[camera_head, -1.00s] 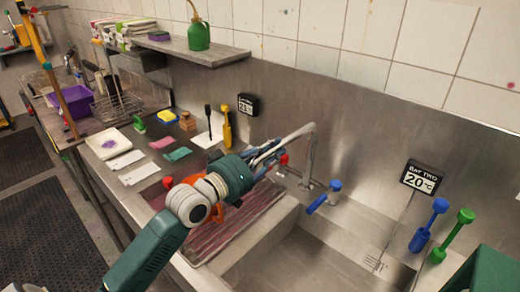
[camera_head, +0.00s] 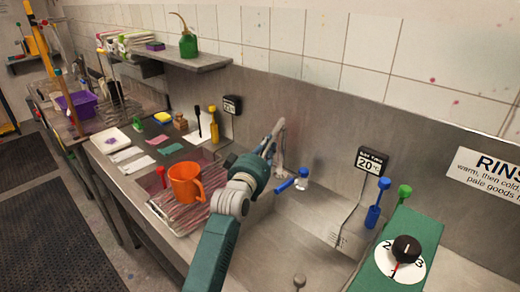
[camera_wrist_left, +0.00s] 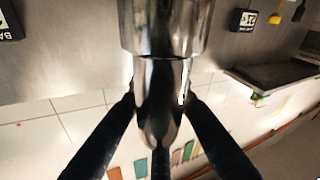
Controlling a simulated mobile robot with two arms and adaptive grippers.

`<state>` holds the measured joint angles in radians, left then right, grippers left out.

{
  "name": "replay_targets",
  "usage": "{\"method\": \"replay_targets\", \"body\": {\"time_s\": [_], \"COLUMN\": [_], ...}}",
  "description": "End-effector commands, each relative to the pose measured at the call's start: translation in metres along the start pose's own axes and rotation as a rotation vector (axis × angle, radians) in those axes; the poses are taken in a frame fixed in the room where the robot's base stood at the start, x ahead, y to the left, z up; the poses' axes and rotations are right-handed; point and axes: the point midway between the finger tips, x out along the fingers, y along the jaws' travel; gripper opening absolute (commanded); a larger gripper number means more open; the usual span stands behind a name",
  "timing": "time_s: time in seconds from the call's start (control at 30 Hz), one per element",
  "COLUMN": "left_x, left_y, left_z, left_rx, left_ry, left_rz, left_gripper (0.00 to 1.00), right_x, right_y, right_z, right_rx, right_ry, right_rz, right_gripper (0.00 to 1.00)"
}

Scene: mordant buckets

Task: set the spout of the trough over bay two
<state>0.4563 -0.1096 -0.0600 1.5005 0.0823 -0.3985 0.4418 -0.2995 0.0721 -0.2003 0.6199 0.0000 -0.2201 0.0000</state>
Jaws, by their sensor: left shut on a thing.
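The trough's metal spout (camera_head: 279,130) rises at the back wall in the head view. My left gripper (camera_head: 267,150) is shut on it. In the wrist view the dark fingers (camera_wrist_left: 162,110) close on both sides of the shiny spout (camera_wrist_left: 160,70). The outlet is hidden by the gripper in the head view. The sign for bay two (camera_head: 370,159), reading 20°C, hangs on the wall right of the spout. The steel basin (camera_head: 310,235) lies below and right of the gripper. My right gripper is out of view.
An orange jug (camera_head: 186,183) stands on the striped rack (camera_head: 172,212) to the left.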

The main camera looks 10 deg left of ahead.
Motion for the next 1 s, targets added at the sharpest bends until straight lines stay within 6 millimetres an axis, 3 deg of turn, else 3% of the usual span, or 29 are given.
{"method": "replay_targets", "body": {"time_s": [0.27,0.3,0.4,0.77,1.0], "left_x": [0.0,0.0,0.0,-0.004,-0.044], "left_y": [0.001,0.001,0.0,-0.001,-0.002], "left_z": [-0.005,-0.005,-0.005,-0.002,-0.001], "left_rx": [0.001,0.001,0.001,0.0,0.001], "left_ry": [0.01,0.01,0.009,0.004,0.005], "left_rz": [0.002,0.002,0.001,-0.001,-0.001], "left_gripper": [0.0,0.18,0.36,0.36,0.36], "right_x": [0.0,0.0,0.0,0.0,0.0], "right_y": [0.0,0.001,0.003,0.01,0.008], "right_z": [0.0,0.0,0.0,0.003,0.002], "right_rx": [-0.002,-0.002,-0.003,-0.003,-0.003], "right_ry": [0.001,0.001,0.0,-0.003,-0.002], "right_rz": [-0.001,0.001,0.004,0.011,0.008], "right_gripper": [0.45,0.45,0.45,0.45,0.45]}}
